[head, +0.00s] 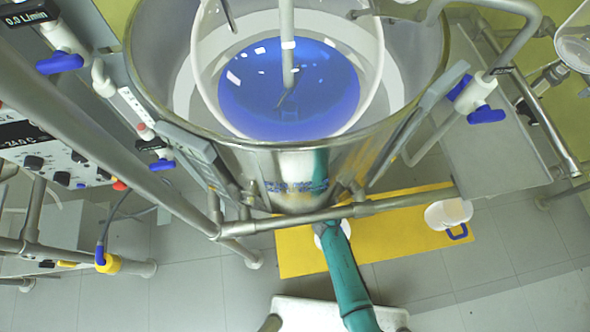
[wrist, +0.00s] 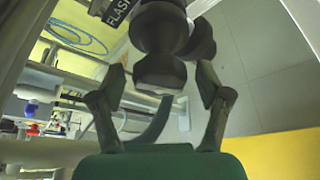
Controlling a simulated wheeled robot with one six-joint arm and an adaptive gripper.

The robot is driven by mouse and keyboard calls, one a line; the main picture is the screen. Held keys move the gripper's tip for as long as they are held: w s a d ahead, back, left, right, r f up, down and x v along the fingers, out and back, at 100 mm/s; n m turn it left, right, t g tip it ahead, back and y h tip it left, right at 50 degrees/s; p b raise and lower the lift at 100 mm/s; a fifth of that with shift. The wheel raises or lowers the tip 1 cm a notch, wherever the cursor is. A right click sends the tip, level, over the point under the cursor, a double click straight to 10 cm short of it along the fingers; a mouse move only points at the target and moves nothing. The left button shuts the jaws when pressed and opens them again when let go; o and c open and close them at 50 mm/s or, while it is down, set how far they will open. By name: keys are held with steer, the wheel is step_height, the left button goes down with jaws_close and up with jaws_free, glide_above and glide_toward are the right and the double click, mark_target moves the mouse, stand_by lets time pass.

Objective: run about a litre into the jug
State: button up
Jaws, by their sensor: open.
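The glass reactor (head: 375,75) holds blue liquid (head: 290,100) inside a steel-rimmed jacket, with a stirrer shaft in it. A white jug (head: 447,213) with a blue handle stands at the right end of the yellow mat, to the right of the vessel. In the wrist view, a dark rounded valve-like fitting (wrist: 160,73) hangs ahead, in line with the gap between my fingers. My gripper (wrist: 160,85) is open, with a finger on each side of that gap; contact is not clear. In the head view, the vessel and frame hide my gripper; only my green arm shows.
The yellow mat (head: 400,245) lies under the frame's front rail (head: 340,212). Blue-handled valves (head: 485,114) sit on pipes at both sides. A control box (head: 55,165) stands at left. The wrist view shows a dark label (wrist: 117,12) and a blue hose (wrist: 75,35).

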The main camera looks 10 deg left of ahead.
steer(key=shift+w+a, duration=0.1)
steer(key=c, duration=1.2)
steer(key=shift+o, duration=0.2)
steer(key=m+y, duration=0.1)
steer(key=m, duration=0.1)
steer(key=shift+m, duration=0.4)
steer(key=shift+m+t+y, duration=0.6)
steer(key=shift+m+y, duration=0.2)
steer(key=shift+m, duration=0.8)
